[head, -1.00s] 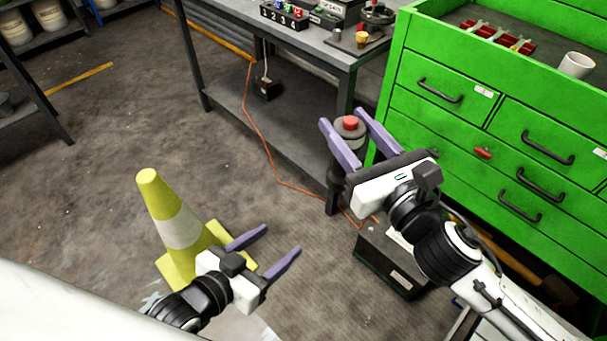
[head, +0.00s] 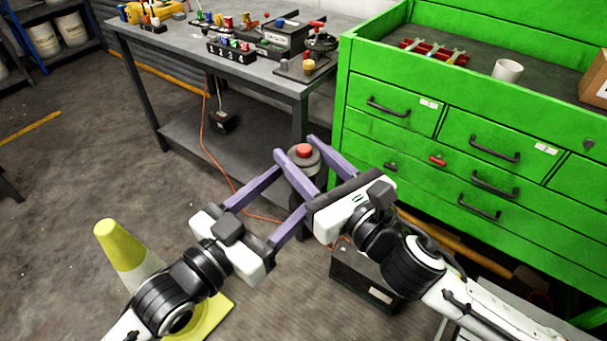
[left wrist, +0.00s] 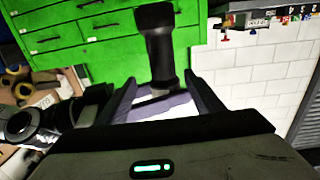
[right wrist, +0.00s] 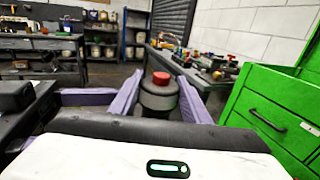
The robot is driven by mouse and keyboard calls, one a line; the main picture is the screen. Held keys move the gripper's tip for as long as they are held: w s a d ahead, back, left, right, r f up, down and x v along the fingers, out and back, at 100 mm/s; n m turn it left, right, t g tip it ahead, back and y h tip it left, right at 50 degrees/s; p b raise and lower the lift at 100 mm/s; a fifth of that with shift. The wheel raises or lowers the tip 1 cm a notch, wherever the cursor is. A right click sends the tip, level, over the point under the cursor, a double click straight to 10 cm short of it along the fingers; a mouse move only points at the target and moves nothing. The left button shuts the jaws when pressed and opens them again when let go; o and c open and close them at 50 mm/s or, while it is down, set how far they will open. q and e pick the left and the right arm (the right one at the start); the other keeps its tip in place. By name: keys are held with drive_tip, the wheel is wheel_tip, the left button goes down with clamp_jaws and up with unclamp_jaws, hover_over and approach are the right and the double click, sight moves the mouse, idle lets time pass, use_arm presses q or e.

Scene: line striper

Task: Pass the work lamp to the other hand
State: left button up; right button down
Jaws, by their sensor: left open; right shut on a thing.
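The work lamp (head: 303,163) is a dark cylinder with a red button on its upright top. My right gripper (head: 297,148) is shut on it and holds it in the air in front of the workbench. In the right wrist view the lamp (right wrist: 158,98) stands between the right fingers. My left gripper (head: 293,189) is open, just below and left of the right one, its fingers reaching toward the lamp's lower part. In the left wrist view the dark lamp body (left wrist: 160,48) shows between and beyond the left fingers. Whether they touch it is unclear.
A green drawer cabinet (head: 380,142) stands close on the right, and a grey workbench (head: 200,66) with small parts stands behind. A black box (head: 365,275) sits on the floor below the right arm. A yellow-white cone (head: 122,245) stands behind the left arm.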

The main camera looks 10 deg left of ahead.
sight(307, 174)
use_arm(q)
drive_tip(key=shift+x, duration=2.7)
use_arm(e)
drive_tip(key=shift+r, duration=0.1)
use_arm(q)
drive_tip(key=shift+s, duration=0.1)
drive_tip(key=c, duration=1.2)
drive_tip(key=shift+d, duration=0.1)
drive_tip(key=shift+c, duration=0.8)
use_arm(e)
drive_tip(key=c, duration=1.4)
unclamp_jaws()
use_arm(q)
clamp_jaws()
use_arm(e)
drive_tip(key=o, duration=0.5)
